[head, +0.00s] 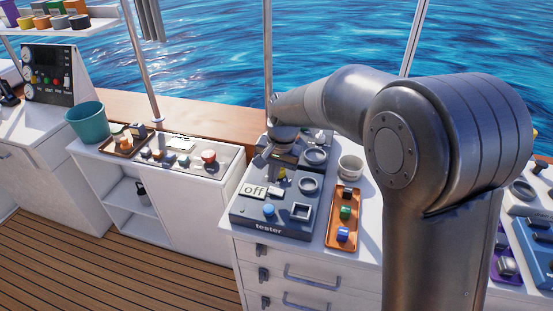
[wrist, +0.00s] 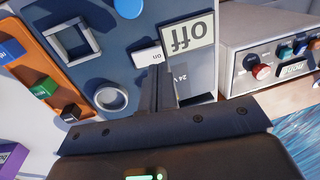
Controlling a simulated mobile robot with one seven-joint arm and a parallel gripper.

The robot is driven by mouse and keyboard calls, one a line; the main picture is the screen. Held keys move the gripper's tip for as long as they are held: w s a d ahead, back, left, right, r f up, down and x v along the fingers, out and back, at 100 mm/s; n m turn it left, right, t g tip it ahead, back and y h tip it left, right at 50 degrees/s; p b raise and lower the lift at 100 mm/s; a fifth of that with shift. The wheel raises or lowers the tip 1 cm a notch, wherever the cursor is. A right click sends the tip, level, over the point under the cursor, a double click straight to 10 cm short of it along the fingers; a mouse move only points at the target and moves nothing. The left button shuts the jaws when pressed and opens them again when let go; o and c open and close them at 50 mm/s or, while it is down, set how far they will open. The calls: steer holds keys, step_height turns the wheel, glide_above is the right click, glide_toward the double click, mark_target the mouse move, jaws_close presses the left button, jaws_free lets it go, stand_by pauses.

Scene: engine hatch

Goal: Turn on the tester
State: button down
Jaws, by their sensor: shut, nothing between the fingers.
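The tester (head: 236,219) is a dark blue-grey box on the white cabinet.
A control panel with a red knob (head: 208,156) and a teal bucket (head: 87,122) stand to the left.

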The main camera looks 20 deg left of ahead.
mark_target(271, 189)
steer(key=shift+a+f, duration=0.2)
steer(key=shift+f, duration=1.4)
steer(key=shift+a+f+h, duration=0.2)
steer(key=shift+f+h, duration=0.05)
steer(key=shift+h, duration=0.15)
steer(key=shift+d, duration=0.2)
steer(key=shift+d+r, duration=0.25)
steer(key=shift+d, duration=0.45)
step_height(271, 189, up, 14)
steer(key=a, duration=0.2)
steer(key=shift+a, duration=0.15)
